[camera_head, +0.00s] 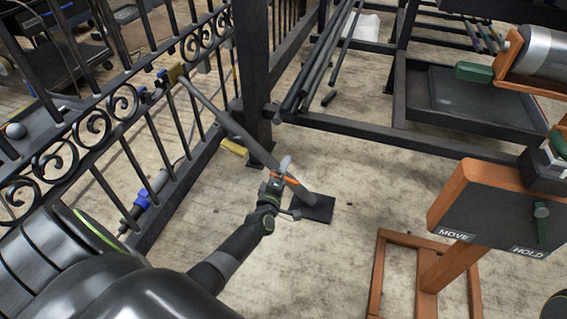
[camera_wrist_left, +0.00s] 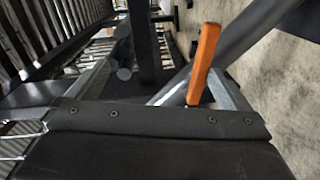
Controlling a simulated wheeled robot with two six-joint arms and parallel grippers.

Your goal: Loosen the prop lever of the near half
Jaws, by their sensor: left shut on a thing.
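The near gate half (camera_head: 95,122), dark iron with scrolls, stands upright at left in the head view. A grey tubular prop (camera_head: 215,112) slants from a brass-coloured bracket on the gate down to a dark foot plate (camera_head: 318,208) on the floor. Its orange prop lever (camera_head: 298,188) sits low on the tube. My left gripper (camera_head: 283,174) is shut on the lever. In the left wrist view the lever (camera_wrist_left: 205,62) stands up between the fingers, with the prop tube (camera_wrist_left: 245,42) right behind it. The fingers hide the lever's lower part. My right gripper is out of view.
A dark post (camera_head: 252,75) stands behind the prop. Several loose bars (camera_head: 325,60) lie across the frame behind. An orange stand with a MOVE/HOLD panel (camera_head: 490,215) is at right. The floor between the stand and prop is clear.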

